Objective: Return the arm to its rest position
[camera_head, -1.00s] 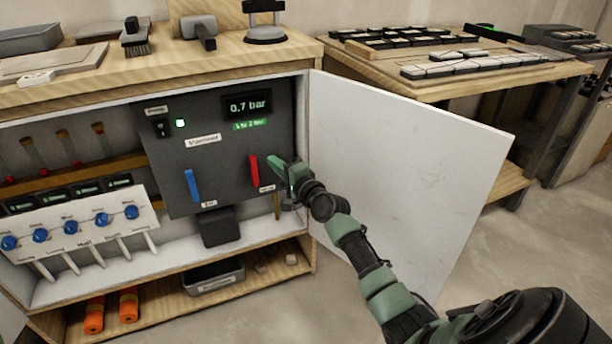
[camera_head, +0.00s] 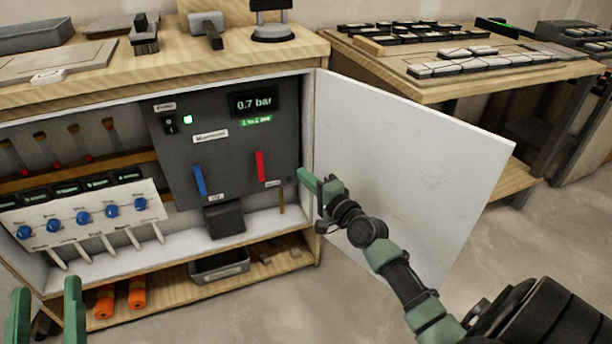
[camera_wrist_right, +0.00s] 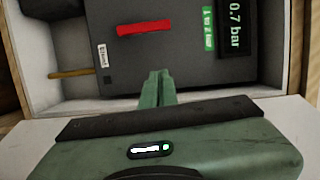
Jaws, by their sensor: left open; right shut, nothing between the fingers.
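My right gripper (camera_head: 312,183) is shut and empty. It is in front of the open cabinet, near the right edge of the dark control panel (camera_head: 228,160), apart from the levers. In the right wrist view its closed fingers (camera_wrist_right: 158,88) point toward the panel. The red lever (camera_head: 260,166) stands nearly upright; it also shows in the right wrist view (camera_wrist_right: 145,28). The blue lever (camera_head: 199,181) is to its left. The display (camera_head: 254,103) reads 0.7 bar. My left gripper (camera_head: 46,318) is open and empty at the lower left corner, fingers upright.
The white cabinet door (camera_head: 410,150) stands open to the right, behind my right arm. A row of blue knobs (camera_head: 83,218) is inside the cabinet at left. Orange rolls (camera_head: 137,292) and a grey tray (camera_head: 219,265) lie on the low shelf. Open floor is at lower right.

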